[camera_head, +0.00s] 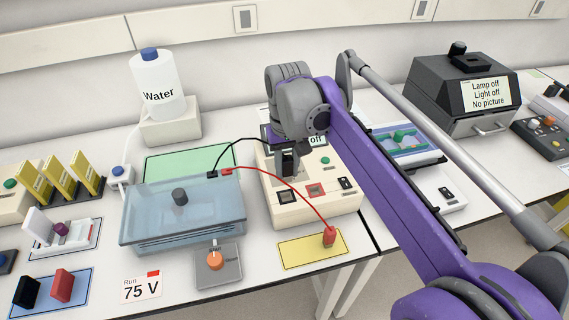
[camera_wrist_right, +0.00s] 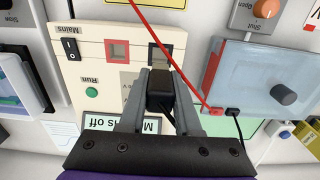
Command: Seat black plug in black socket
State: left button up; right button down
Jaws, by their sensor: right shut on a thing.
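My right gripper (camera_head: 287,163) is shut on the black plug (camera_wrist_right: 159,88), which sits between its two grey fingers in the right wrist view. The gripper points down over the cream power supply (camera_head: 318,209). The black socket (camera_head: 285,197) is a dark square on its front left; it also shows just beyond the plug in the right wrist view (camera_wrist_right: 157,51), partly covered. The plug appears apart from the socket, though their height gap is hard to judge. A black lead (camera_head: 231,149) runs from the tank to the plug. My left gripper is not in view.
A red socket (camera_head: 316,190) is beside the black one. The red plug (camera_head: 329,237) stands on a yellow mat (camera_head: 300,254), its red lead (camera_head: 285,182) crossing the supply. The lidded blue tank (camera_head: 150,211) stands left, with a Water bottle (camera_head: 157,82) behind.

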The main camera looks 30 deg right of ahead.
jog(key=shift+w+f, duration=0.1)
jog(key=shift+f, duration=0.55)
jog(key=b, duration=0.3)
send_over(286, 190)
jog(key=s+a, duration=0.1)
jog(key=s, duration=0.1)
jog(key=shift+f, duration=2.25)
jog(key=shift+p, duration=0.4)
jog(key=shift+f+b, duration=0.65)
jog(key=shift+f, duration=0.6)
jog(key=c, duration=0.5)
grip_release()
notch_tip(286, 190, up, 11)
jog(key=shift+p, duration=0.55)
